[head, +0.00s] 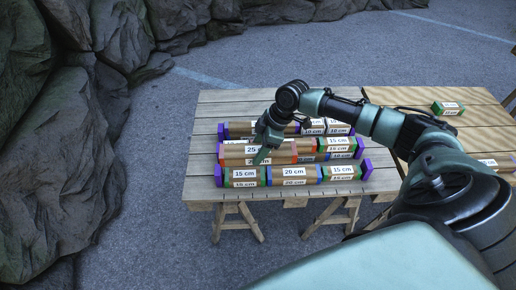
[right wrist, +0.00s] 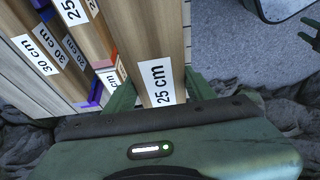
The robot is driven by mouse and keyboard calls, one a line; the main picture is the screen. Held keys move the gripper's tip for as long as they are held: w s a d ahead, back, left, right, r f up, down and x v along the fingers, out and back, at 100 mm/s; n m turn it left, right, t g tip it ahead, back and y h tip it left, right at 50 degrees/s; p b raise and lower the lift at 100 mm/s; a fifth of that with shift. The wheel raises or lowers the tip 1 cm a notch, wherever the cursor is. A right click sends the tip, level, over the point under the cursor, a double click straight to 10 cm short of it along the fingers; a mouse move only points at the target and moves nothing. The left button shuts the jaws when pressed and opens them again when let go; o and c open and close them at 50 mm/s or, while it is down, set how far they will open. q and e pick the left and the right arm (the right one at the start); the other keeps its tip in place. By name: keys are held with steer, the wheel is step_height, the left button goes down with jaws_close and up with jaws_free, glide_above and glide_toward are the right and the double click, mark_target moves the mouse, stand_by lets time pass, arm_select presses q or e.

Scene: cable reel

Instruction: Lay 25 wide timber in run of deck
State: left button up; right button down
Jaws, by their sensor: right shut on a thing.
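My right gripper (head: 262,154) is shut on a 25 cm timber (head: 234,153), a light wood piece with orange ends, at the left of the deck's middle run. The 25 cm timber also shows between the green fingers in the right wrist view (right wrist: 157,84). It hangs at or just above the run; I cannot tell if it touches. A green-ended 15 cm timber (head: 337,142) lies at the right of that run, by a purple end piece (head: 360,147). The front run holds a 15 cm (head: 243,174), a 20 cm (head: 293,171) and another 15 cm timber (head: 340,169) between purple ends. My left gripper is out of view.
The slatted wooden table (head: 205,192) stands on trestles. The back run has 10 cm timbers (head: 313,127) at its right. A second table (head: 400,96) at right bears a green-ended block (head: 447,108) and another timber (head: 497,163). Rocks (head: 60,150) rise at left.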

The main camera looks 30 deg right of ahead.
steer(key=shift+f+b, duration=0.7)
steer(key=shift+b, duration=0.05)
step_height(320, 180, down, 3)
steer(key=b, duration=0.3)
steer(key=shift+r, duration=0.15)
steer(key=shift+f, duration=0.35)
steer(key=shift+f+b, duration=0.75)
steer(key=shift+f, duration=0.9)
arm_select(q)
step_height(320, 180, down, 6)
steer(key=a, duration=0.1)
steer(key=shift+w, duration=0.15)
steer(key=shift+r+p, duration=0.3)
steer(key=shift+p, duration=0.05)
arm_select(e)
steer(key=shift+f, duration=0.2)
steer(key=shift+c, duration=2.2)
jaws_free()
